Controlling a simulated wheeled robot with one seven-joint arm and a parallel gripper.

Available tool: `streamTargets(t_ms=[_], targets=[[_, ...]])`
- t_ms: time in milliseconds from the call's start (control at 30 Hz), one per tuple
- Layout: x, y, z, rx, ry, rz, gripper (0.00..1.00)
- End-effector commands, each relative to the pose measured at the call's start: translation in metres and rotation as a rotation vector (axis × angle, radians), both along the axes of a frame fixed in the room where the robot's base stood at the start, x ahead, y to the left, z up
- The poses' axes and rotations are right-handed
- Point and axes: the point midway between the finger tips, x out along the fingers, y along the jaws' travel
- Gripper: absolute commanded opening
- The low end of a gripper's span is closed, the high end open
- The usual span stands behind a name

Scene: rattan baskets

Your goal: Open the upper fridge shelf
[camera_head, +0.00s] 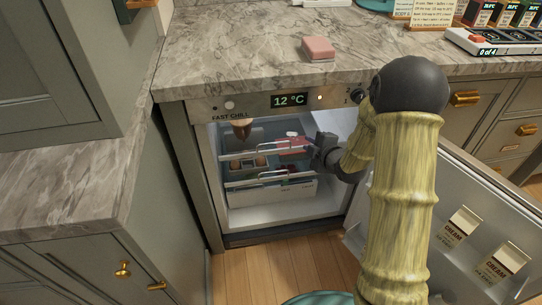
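The small fridge (213,175) under the counter is open, its door (410,205) swung out to the right. Inside, the upper shelf (262,150) has a pale front rail and holds a pink-red item and some small brown items. A lower shelf or drawer (272,190) with a white front and its own rail lies below it. My gripper (314,151) is inside the fridge opening, at the right end of the upper shelf's rail. I cannot tell whether it touches the rail. Its fingers are small and dark, and their gap is not clear.
My arm crosses the right side of the view, between the fridge and its door. The door holds two cream cartons (460,225). The marble counter (230,45) overhangs the fridge and bears a pink block (318,49). A cabinet (80,265) stands close on the left.

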Motion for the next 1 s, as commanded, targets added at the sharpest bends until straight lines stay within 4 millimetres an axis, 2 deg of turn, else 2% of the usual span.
streamTargets(t_ms=[33,200,300,433,833,1000], targets=[[0.004,0.004,-0.032,-0.014,-0.039,0.039,0.18],[0.013,0.017,-0.08,-0.059,-0.191,0.161,0.18],[0.016,0.022,-0.098,-0.077,-0.267,0.212,0.18],[0.017,0.026,-0.107,-0.088,-0.324,0.248,0.18],[0.018,0.028,-0.105,-0.09,-0.335,0.254,0.18],[0.027,0.034,-0.108,-0.091,-0.335,0.257,0.18]])
